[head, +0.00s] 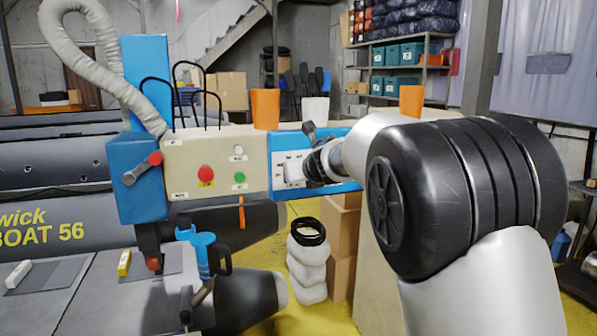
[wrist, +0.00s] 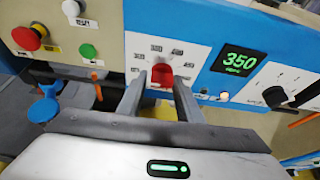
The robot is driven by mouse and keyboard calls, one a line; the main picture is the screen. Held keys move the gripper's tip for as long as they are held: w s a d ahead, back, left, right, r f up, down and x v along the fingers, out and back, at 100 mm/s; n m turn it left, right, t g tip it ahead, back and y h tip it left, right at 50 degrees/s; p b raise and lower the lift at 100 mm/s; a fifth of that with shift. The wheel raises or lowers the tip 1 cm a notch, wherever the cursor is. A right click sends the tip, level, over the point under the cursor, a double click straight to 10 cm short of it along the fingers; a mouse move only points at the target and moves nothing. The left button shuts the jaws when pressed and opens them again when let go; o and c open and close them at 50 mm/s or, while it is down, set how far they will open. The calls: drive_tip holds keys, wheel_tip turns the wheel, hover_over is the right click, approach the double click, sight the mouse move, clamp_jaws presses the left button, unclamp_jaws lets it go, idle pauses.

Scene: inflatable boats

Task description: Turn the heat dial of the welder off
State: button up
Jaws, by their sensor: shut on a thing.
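The welder (head: 215,150) is a cream and blue machine body in the head view. In the wrist view its white and blue front panel (wrist: 190,30) carries a red dial (wrist: 162,75) with small printed labels around it. My gripper (wrist: 160,84) has one finger on each side of the red dial and is shut on it. Which label the dial points to cannot be told. A display (wrist: 240,61) to the right of the dial reads 350 in green digits. In the head view my gripper (head: 315,170) is at the panel and hides the dial.
A red button (wrist: 26,39) and a green button (wrist: 88,51) are to the left. Cardboard boxes (head: 342,230) stand below the panel.

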drive_tip(key=shift+a+n, duration=0.1)
drive_tip(key=shift+n, duration=0.3)
drive_tip(key=shift+h, duration=0.3)
drive_tip(key=o, duration=1)
drive_tip(key=shift+o, duration=0.2)
drive_tip(key=p+v, duration=0.3)
drive_tip(key=v, duration=1.4)
drive_tip(key=shift+s+f, duration=0.25)
drive_tip(key=shift+s, duration=0.1)
